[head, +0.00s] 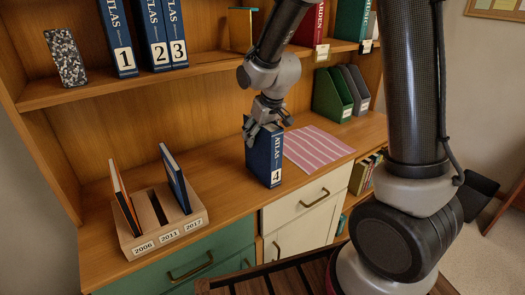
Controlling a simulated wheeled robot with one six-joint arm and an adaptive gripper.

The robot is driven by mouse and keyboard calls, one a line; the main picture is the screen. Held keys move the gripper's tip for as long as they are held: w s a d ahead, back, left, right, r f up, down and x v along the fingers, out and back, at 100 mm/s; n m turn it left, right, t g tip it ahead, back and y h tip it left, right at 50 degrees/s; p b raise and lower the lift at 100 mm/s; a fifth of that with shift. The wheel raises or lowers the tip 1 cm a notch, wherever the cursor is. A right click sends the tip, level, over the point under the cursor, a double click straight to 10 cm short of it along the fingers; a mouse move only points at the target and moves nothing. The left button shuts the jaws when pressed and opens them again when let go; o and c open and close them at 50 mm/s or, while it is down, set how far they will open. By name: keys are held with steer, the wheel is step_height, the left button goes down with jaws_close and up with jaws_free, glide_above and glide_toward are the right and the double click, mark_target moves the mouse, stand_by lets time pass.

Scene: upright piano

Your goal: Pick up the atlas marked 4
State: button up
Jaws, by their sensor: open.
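The atlas marked 4 (264,158) is a dark blue book standing upright on the wooden counter (228,190), its spine with the white number label facing me. My gripper (263,128) is at its top, pointing down, with its fingers around the upper part of the book. The jaws are open. Whether the fingers touch the covers cannot be told, and the far finger is partly hidden.
Atlases 1 (117,38), 2 (152,35) and 3 (175,35) stand on the shelf above. A wooden slotted holder (165,237) with two thin books is at left. A pink striped mat (316,148) lies right of the atlas. Green and grey file holders (333,97) stand behind.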

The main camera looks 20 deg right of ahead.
steer(key=shift+f, duration=0.1)
jaws_close()
stand_by(0.4)
